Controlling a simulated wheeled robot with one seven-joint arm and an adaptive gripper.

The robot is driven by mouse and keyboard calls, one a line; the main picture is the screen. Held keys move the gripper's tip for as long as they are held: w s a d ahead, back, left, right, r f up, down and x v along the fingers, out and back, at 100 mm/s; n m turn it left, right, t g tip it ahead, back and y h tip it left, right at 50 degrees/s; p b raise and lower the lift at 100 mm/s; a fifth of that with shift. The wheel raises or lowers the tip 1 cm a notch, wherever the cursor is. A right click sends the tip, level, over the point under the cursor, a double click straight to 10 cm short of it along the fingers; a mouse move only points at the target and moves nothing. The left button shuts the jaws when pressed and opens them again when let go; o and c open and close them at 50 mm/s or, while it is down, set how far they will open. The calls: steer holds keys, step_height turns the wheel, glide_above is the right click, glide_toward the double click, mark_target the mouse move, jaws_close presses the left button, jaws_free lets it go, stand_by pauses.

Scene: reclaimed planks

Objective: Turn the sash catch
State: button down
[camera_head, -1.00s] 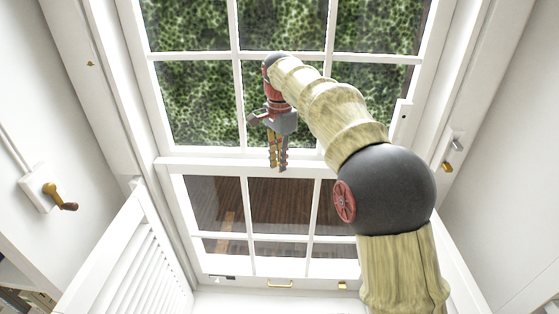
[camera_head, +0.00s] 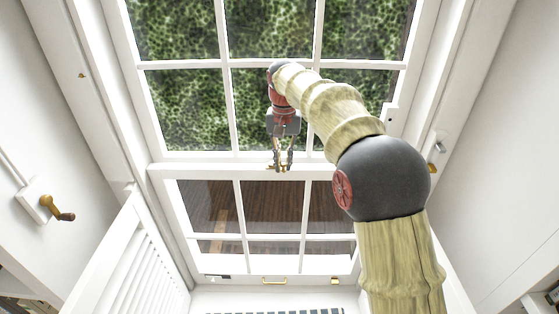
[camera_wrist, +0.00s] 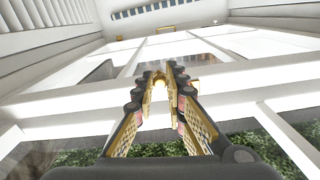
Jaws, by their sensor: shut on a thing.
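The sash window's meeting rail (camera_head: 200,169) runs across the middle of the head view. The brass sash catch (camera_head: 270,168) is on this rail, small and partly hidden by my fingers. My gripper (camera_head: 280,163) reaches the rail from above, its fingertips at the catch. In the wrist view, my gripper (camera_wrist: 160,78) has one finger on each side of a small brass part of the catch (camera_wrist: 160,82) and is shut on it. The exact angle of the catch's lever cannot be made out.
A crank handle (camera_head: 57,208) sticks out from the left wall. A white louvred shutter (camera_head: 130,265) stands at lower left. A small fitting (camera_head: 436,146) is on the right frame.

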steer(key=w+n, duration=0.1)
steer(key=n, duration=0.1)
steer(key=d+n, duration=0.1)
steer(key=n, duration=0.1)
steer(key=shift+w+d+n, duration=0.1)
steer(key=shift+w+n, duration=0.2)
steer(key=shift+w, duration=0.1)
steer(key=shift+w+d+n, duration=0.1)
steer(key=shift+w+n, duration=0.3)
steer(key=shift+n, duration=0.6)
steer(key=shift+w+d+n, duration=0.1)
steer(key=shift+w+n, duration=0.3)
steer(key=shift+n, duration=0.6)
steer(key=c, duration=1.8)
jaws_free()
steer(key=shift+w+r, duration=0.1)
step_height(320, 180, up, 12)
